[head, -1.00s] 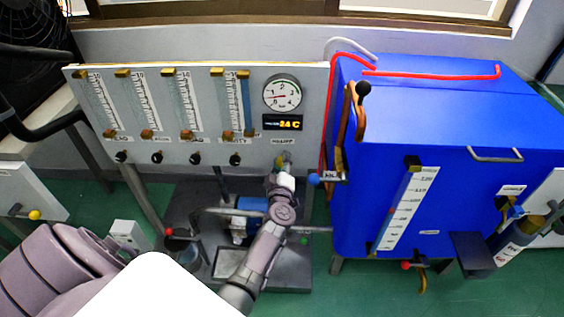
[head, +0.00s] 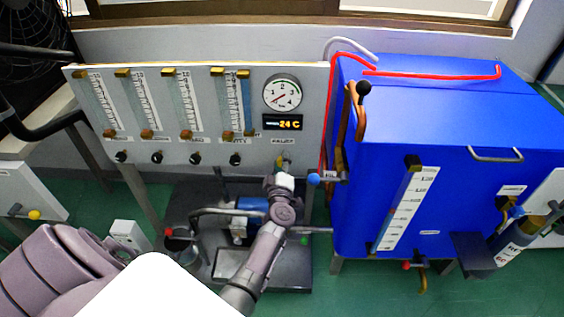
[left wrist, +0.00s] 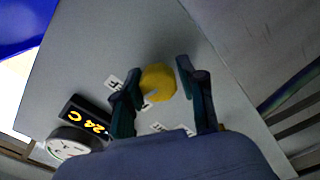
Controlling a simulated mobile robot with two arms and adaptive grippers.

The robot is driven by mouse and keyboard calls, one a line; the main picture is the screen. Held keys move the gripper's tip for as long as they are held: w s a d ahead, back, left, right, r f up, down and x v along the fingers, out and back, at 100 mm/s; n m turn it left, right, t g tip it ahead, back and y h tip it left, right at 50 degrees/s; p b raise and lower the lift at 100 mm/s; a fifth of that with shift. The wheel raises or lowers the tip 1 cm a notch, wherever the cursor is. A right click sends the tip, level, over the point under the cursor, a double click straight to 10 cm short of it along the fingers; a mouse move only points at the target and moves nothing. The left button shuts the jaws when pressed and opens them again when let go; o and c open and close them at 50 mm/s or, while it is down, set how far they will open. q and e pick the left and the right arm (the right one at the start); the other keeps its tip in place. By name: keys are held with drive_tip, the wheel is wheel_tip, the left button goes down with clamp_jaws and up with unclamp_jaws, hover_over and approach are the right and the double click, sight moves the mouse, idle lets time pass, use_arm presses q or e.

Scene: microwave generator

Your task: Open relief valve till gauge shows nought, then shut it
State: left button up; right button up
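The relief valve is a yellow knob (head: 281,161) low on the right of the grey panel, under a small label. In the left wrist view the yellow knob (left wrist: 158,82) lies between the fingertips of my left gripper (left wrist: 160,88). The fingers are open, with a clear gap on the right; the left finger is close to the knob, and I cannot tell if it touches. The round white gauge (head: 282,93) has its needle toward the lower left, near the low end; its exact reading is too small to tell. My right gripper is out of view.
A temperature display (head: 283,122) sits between gauge and knob. Flow tubes (head: 143,104) with small black knobs fill the panel's left. A big blue tank (head: 450,120) stands close on the right, with a blue-tipped valve (head: 314,179) near my arm. A pump (head: 249,207) is below.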

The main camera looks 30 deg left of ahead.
use_arm(q)
drive_tip(key=shift+o, duration=1.1)
drive_tip(key=shift+r, duration=0.1)
